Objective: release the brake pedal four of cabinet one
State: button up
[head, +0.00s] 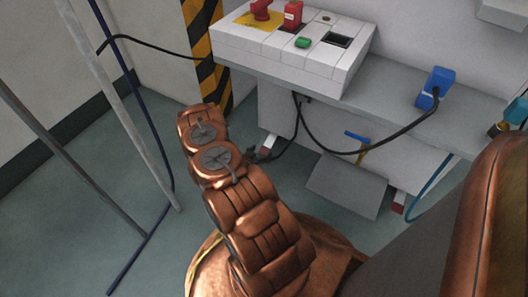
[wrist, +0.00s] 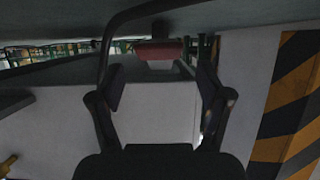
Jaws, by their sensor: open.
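In the head view my gripper (head: 264,155) is low beside the cabinet's lower front (head: 285,115), small and partly hidden by my arm. In the wrist view my gripper (wrist: 162,82) is open, with two dark fingers apart and nothing held between them. A dull red bar-shaped part (wrist: 160,50) lies ahead, between and beyond the fingertips. It may be a pedal, but I cannot tell which one. A small red-and-white part (head: 268,143) shows near my gripper in the head view. No pedal number is readable.
A white console (head: 290,62) with red and green controls sits above the grey ledge (head: 400,115). A grey tilted plate (head: 345,185) is to the right. A striped post (head: 205,60) stands left.

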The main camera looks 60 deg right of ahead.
aim_at(265, 149)
jog(key=shift+b+x, duration=0.45)
jog(key=shift+x, duration=1.3)
grip_shut()
